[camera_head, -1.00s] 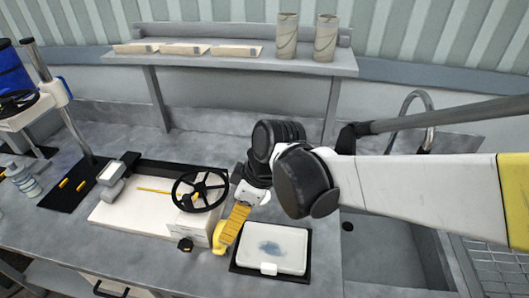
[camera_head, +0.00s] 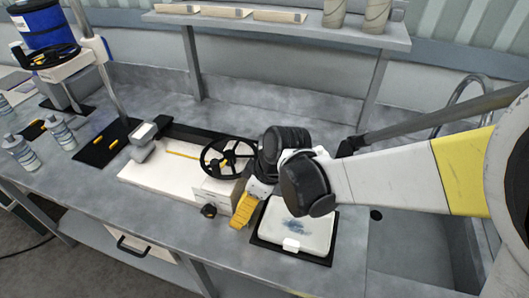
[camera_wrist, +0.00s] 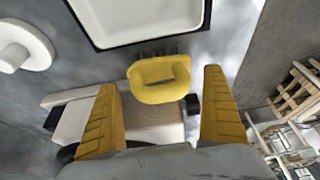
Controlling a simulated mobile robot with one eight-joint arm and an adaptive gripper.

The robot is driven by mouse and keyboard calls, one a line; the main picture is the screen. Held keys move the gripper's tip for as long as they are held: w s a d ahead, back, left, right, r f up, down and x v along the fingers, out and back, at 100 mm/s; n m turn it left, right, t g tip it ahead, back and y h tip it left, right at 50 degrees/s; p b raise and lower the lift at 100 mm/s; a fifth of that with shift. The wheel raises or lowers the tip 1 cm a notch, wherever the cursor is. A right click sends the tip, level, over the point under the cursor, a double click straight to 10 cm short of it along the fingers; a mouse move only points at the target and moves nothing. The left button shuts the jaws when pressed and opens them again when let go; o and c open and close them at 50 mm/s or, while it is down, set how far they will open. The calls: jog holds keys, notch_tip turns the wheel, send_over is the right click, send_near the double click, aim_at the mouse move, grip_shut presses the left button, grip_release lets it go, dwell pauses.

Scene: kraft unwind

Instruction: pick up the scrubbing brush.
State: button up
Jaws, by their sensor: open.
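The scrubbing brush (camera_wrist: 160,80) shows in the wrist view as a yellow looped handle with dark bristles along its far edge. It lies on the grey bench between my two spread yellow fingers, beyond their tips, near the white tray. I cannot see a gap or contact between brush and fingers clearly. My gripper (camera_head: 245,212) is open and points down beside the tray, in front of the white machine base. In the head view the gripper hides the brush.
The white tray (camera_head: 325,231) on a black mat sits just right of my gripper. A white machine base (camera_head: 150,178) with a black handwheel (camera_head: 228,158) stands close on the left. A sink (camera_head: 410,250) lies to the right, and a shelf (camera_head: 290,30) stands behind.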

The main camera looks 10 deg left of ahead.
jog(key=shift+r, duration=0.1)
jog(key=c, duration=1.4)
